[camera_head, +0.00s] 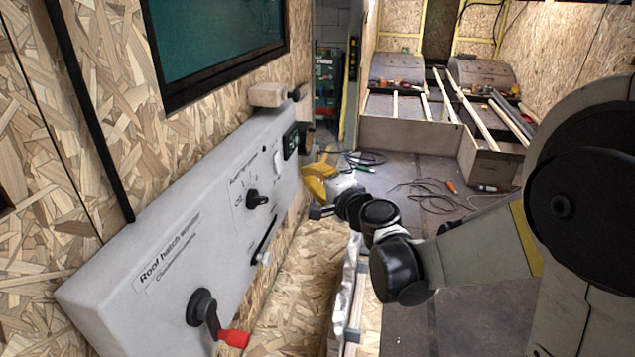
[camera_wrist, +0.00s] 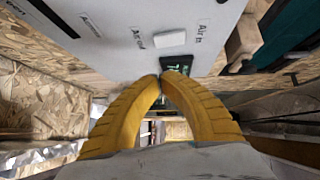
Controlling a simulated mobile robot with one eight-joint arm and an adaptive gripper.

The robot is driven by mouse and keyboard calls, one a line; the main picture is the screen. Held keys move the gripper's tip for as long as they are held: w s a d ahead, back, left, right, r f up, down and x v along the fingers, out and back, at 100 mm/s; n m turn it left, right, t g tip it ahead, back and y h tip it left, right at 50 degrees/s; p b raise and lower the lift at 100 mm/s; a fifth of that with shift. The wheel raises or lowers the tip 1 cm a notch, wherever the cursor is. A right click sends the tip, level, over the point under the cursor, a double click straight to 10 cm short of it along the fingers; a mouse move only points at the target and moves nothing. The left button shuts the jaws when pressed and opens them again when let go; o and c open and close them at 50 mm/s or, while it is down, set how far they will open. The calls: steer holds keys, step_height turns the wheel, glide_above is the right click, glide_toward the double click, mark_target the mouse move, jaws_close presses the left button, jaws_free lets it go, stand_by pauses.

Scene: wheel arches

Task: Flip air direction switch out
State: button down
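The grey control box (camera_head: 180,230) is fixed to the wall at the left. The air direction switch (camera_wrist: 172,38) is a white rocker on its face, between two labels starting with "Air". In the head view the switch (camera_head: 278,164) looks small and pale, and which way it is tipped cannot be told. My yellow gripper (camera_head: 310,178) is in front of the far end of the box. In the wrist view its fingertips (camera_wrist: 161,77) come together, with nothing seen held between them. They appear just below the switch, overlapping a green-lit display (camera_wrist: 182,66); contact cannot be told.
The box also carries a black knob (camera_head: 254,199), a slider (camera_head: 265,250) and a winder crank with a red handle (camera_head: 232,338). Cables (camera_head: 432,195) and tools lie on the floor behind.

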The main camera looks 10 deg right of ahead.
mark_target(277, 162)
steer(key=shift+w+a+f, duration=0.15)
steer(key=shift+w+a, duration=0.6)
steer(key=shift+a, duration=0.35)
steer(key=shift+w+a+f, duration=0.15)
steer(key=shift+w+a, duration=0.6)
steer(key=shift+a, duration=0.3)
steer(key=shift+w+a+f+b, duration=0.2)
steer(key=shift+a+b, duration=0.25)
steer(key=shift+b, duration=0.2)
